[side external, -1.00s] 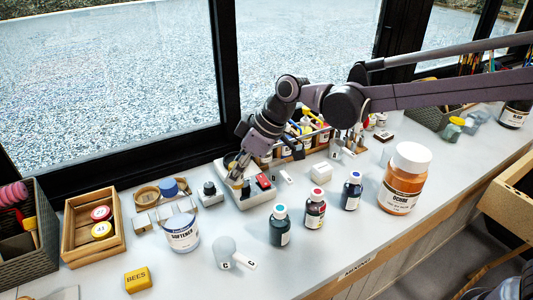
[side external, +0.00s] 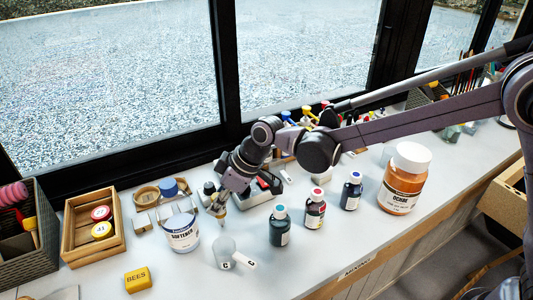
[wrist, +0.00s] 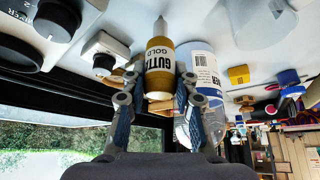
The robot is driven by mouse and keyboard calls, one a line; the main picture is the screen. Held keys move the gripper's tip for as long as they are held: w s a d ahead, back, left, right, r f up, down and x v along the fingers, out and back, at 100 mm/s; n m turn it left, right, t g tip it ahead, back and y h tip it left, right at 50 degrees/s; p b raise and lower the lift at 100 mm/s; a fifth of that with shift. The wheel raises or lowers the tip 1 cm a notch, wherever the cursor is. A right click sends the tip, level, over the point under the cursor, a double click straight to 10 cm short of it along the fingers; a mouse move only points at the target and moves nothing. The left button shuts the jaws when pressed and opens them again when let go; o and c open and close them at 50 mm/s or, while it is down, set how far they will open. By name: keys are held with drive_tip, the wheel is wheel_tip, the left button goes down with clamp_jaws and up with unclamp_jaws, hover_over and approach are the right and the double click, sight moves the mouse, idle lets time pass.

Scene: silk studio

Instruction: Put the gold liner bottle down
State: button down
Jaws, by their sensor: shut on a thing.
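In the side external view my gripper (side external: 217,206) holds the bottle (side external: 219,211) over the white counter (side external: 190,262), between the softener tub (side external: 181,236) and the dark teal bottle (side external: 280,229). I cannot tell whether the bottle touches the counter.
A clear cup marked C (side external: 223,249) stands close in front. A black-and-white device with knobs (side external: 255,192) is just behind my gripper. The front counter is mostly bare.

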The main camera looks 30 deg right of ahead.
drive_tip(key=shift+f, duration=0.15)
drive_tip(key=c, duration=1)
unclamp_jaws()
drive_tip(key=shift+c, duration=0.2)
drive_tip(key=v, duration=1.2)
drive_tip(key=s+d+m, duration=0.1)
drive_tip(key=s+d, duration=0.1)
drive_tip(key=d, duration=0.3)
drive_tip(key=s+d+r+m+t+h, duration=0.1)
drive_tip(key=s+d+m, duration=0.1)
drive_tip(key=d, duration=0.4)
drive_tip(key=s+d+m+t+h, duration=0.1)
drive_tip(key=s+d+m, duration=0.1)
drive_tip(key=d, duration=0.3)
drive_tip(key=shift+s+d+r, duration=0.2)
drive_tip(key=shift+s+r, duration=0.05)
drive_tip(key=shift+s, duration=0.5)
drive_tip(key=s+d+f+m+t+h, duration=0.1)
drive_tip(key=s+d+f+m+h, duration=0.1)
drive_tip(key=s+d+f+m, duration=0.3)
drive_tip(key=s+d, duration=0.4)
drive_tip(key=d, duration=0.2)
drive_tip(key=shift+s+d+t+h, duration=0.15)
drive_tip(key=shift+s+t+h, duration=0.15)
drive_tip(key=shift+h, duration=0.1)
